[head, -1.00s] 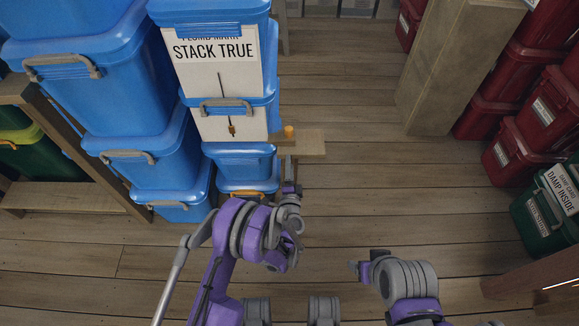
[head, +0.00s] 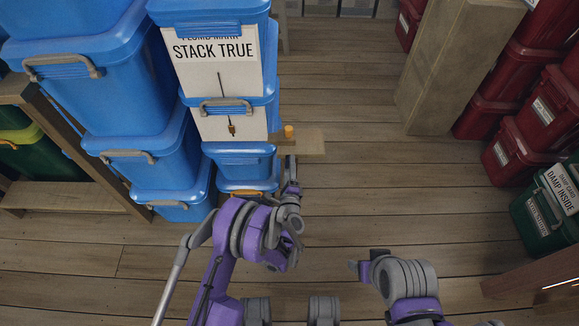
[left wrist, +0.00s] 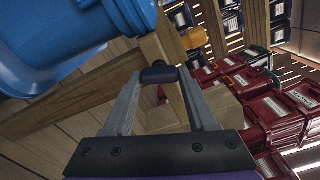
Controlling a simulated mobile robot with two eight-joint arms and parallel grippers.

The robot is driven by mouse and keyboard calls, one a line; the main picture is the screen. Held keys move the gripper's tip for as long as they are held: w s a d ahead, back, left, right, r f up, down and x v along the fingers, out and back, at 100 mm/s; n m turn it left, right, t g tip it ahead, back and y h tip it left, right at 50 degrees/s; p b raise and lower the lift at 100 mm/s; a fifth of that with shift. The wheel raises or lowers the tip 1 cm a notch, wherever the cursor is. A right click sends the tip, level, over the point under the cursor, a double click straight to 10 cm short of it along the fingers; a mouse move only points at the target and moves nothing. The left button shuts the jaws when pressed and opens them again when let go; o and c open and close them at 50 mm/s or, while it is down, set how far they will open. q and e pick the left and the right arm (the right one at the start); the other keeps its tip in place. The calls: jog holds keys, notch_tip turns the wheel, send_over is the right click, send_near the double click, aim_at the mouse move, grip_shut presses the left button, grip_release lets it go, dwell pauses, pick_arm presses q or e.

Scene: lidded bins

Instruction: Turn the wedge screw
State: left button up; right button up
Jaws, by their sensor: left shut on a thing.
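A wooden plank (head: 312,143) sticks out from the base of the blue bin stack, with an orange cylindrical knob (head: 289,131) on it. The knob also shows in the left wrist view (left wrist: 193,38), beyond the fingers. My left gripper (head: 290,160) is at the near edge of the plank. In the left wrist view its two fingers are shut on a short dark cylindrical handle (left wrist: 158,74), which lies across between the tips in front of the wood. How the handle joins the wedge screw is hidden. My right gripper (head: 358,267) is low over the floor, away from the stack; its jaws are unclear.
Blue bins (head: 240,163) stand close left of my left gripper, with a sign (head: 214,60) and a plumb bob (head: 232,129) on the stack. A wooden post (head: 455,65) and red bins (head: 535,135) stand at the right. The floor (head: 370,170) between is clear.

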pick_arm(q)
jog(key=shift+w, duration=0.1)
jog(key=o, duration=1.4)
jog(key=shift+c, duration=0.2)
jog(key=shift+a, duration=0.1)
